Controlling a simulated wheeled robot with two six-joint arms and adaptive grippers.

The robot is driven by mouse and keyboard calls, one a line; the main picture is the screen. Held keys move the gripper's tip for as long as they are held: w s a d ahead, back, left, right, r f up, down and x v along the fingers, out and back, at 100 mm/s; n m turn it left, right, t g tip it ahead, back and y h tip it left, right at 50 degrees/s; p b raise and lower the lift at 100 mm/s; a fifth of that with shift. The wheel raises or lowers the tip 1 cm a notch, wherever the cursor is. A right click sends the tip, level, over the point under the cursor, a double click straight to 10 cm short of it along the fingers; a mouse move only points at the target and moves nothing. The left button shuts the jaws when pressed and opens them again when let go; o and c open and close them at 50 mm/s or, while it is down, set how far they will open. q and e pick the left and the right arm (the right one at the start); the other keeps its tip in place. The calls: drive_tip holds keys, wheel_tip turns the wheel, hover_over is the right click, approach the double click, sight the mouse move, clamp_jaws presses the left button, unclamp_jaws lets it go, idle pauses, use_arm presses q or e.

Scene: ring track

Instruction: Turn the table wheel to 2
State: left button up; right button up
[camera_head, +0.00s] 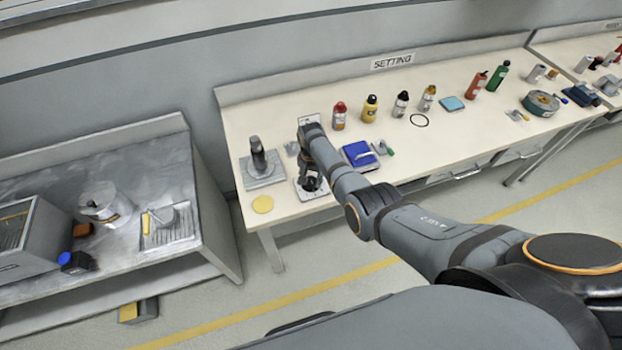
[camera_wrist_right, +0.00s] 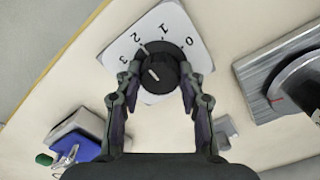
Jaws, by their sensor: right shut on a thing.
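The table wheel is a round black knob (camera_wrist_right: 159,69) on a white plate (camera_wrist_right: 116,48) printed 0, 1, 2 and 3, seen in the right wrist view. A short white mark shows on the knob, left of its middle; I cannot tell for sure which number it points at. My right gripper (camera_wrist_right: 158,76) is shut on the knob, one finger on each side. In the head view my right gripper (camera_head: 311,177) is low over the white plate (camera_head: 318,193) near the table's front edge and hides most of the wheel. My left gripper is not in view.
A grey device on a metal plate (camera_head: 265,181) stands left of the wheel. A blue box (camera_head: 358,154) is close on the right. Several bottles, including a yellow one (camera_head: 370,108), stand behind. A yellow disc (camera_head: 262,204) lies at the front left corner.

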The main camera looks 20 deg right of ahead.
sight(311, 180)
idle(0.3)
drive_tip(key=o, duration=1.2)
drive_tip(key=shift+r, duration=0.1)
wheel_tip(311, 180, up, 12)
drive_tip(key=shift+f, duration=0.1)
